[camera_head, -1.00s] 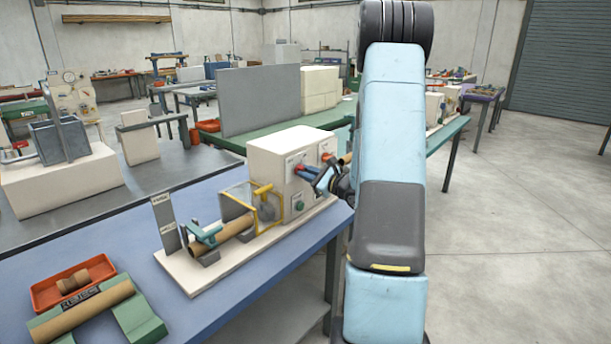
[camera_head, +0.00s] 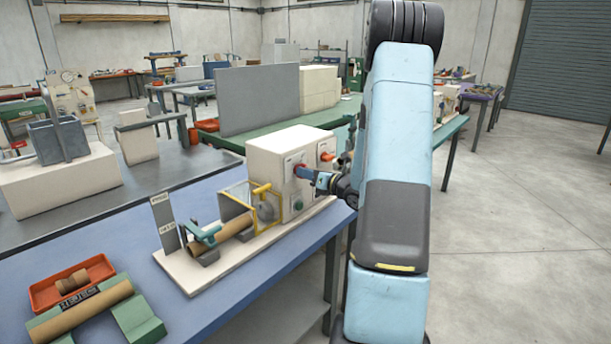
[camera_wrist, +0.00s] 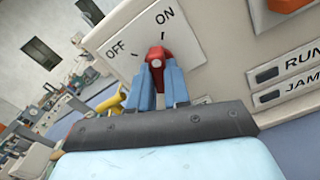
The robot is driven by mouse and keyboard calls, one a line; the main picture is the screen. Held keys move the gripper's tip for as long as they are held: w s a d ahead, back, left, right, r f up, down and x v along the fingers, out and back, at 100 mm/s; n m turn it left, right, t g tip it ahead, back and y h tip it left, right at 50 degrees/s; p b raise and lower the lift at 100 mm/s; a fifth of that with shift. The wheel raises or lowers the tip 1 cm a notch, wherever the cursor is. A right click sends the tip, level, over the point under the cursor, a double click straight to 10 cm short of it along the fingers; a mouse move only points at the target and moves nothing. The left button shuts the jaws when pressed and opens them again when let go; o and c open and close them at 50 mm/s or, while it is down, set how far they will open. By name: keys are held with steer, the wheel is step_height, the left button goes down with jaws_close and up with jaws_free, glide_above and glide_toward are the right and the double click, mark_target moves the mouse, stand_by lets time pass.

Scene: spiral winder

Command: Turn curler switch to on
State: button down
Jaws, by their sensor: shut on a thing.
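The curler switch is a red knob (camera_wrist: 156,57) on the cream panel (camera_wrist: 205,25), with OFF printed to its left and ON above it in the wrist view. My gripper (camera_wrist: 160,72) has its two blue fingers closed on both sides of the knob. The knob's upper end lies near the ON side, but its exact pointing is partly hidden by the fingers. In the head view my gripper (camera_head: 304,172) meets the front of the cream machine box (camera_head: 268,158), and the knob is mostly hidden there.
A yellow-framed guard (camera_head: 262,208) and a cardboard tube (camera_head: 236,226) sit left of the box on the same base. A red tray (camera_head: 50,291) lies on the blue bench (camera_head: 120,245).

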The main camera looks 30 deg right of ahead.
steer(key=shift+f+m, duration=0.1)
steer(key=shift+m, duration=1.5)
steer(key=c, duration=1.1)
jaws_free()
steer(key=shift+s, duration=0.1)
steer(key=v, duration=1.3)
steer(key=shift+s+d, duration=0.1)
steer(key=shift+s, duration=0.15)
